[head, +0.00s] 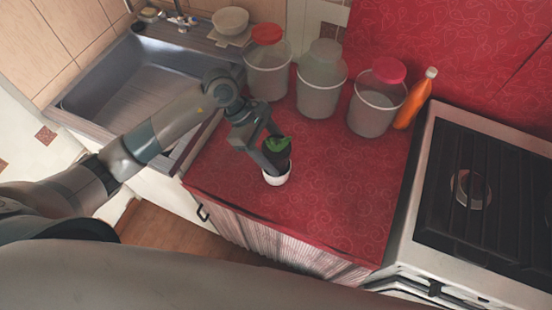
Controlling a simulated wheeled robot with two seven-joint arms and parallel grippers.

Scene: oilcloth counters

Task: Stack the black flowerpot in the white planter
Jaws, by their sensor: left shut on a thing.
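The black flowerpot (279,163) with green leaves in it is held by my left gripper (274,149), which is shut on it. The small white planter (277,180) stands on the red counter near its front edge. The flowerpot is right at the planter, and its lower part is hidden behind the planter's near wall. I cannot tell whether it rests on the planter's bottom. My right gripper is not in view.
A sink (135,92) is to the left and a stove (485,190) to the right. The counter's front right is clear.

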